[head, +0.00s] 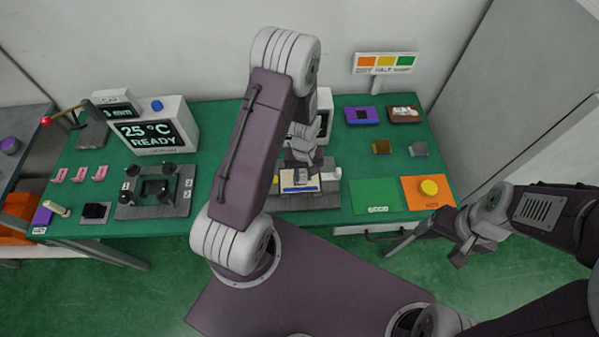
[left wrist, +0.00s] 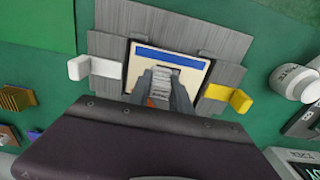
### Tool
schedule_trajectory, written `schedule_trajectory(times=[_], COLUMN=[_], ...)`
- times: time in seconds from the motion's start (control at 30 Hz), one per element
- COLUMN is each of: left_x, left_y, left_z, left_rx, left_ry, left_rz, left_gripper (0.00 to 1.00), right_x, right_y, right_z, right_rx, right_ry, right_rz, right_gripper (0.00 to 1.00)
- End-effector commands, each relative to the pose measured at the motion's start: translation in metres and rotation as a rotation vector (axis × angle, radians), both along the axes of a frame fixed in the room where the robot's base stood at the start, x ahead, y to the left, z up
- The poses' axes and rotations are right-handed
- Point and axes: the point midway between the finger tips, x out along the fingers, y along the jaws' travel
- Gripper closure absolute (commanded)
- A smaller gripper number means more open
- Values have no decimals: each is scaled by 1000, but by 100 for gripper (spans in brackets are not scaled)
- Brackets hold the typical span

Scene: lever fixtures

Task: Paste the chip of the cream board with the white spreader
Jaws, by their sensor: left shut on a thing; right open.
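The cream board (head: 299,181) lies in a grey fixture (head: 305,203) at the table's middle. In the left wrist view the cream board (left wrist: 203,73) has a blue strip along one edge. My left gripper (head: 303,158) is over the board, pointing down. In the left wrist view my left gripper (left wrist: 165,82) is shut on a pale ridged piece, apparently the white spreader (left wrist: 163,84). The fingers hide the board's middle, so I cannot make out the chip or any contact. My right gripper (head: 463,248) is open and empty, off the table's front right.
A white tab (left wrist: 78,67) and a yellow tab (left wrist: 240,101) flank the board. A white bottle (left wrist: 293,83) stands nearby. An orange pad (head: 418,196) with a yellow disc and a green pad (head: 374,197) lie right. A display (head: 153,130) reads 25 °C READY.

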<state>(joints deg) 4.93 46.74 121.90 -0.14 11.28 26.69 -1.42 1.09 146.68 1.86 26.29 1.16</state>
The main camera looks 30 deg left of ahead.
Motion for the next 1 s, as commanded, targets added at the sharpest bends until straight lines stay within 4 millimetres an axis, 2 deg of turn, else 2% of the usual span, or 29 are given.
schedule_trajectory(times=[0.57,1.0], left_x=[-12,0], left_y=[20,10], left_z=[2,1], left_rx=[0,0], left_ry=[1,0], left_rz=[1,-1], left_gripper=[100,100], right_x=[0,0], right_y=[0,0], right_z=[3,3], right_rx=[0,0], right_ry=[0,0], right_rz=[0,0], right_gripper=[21,21])
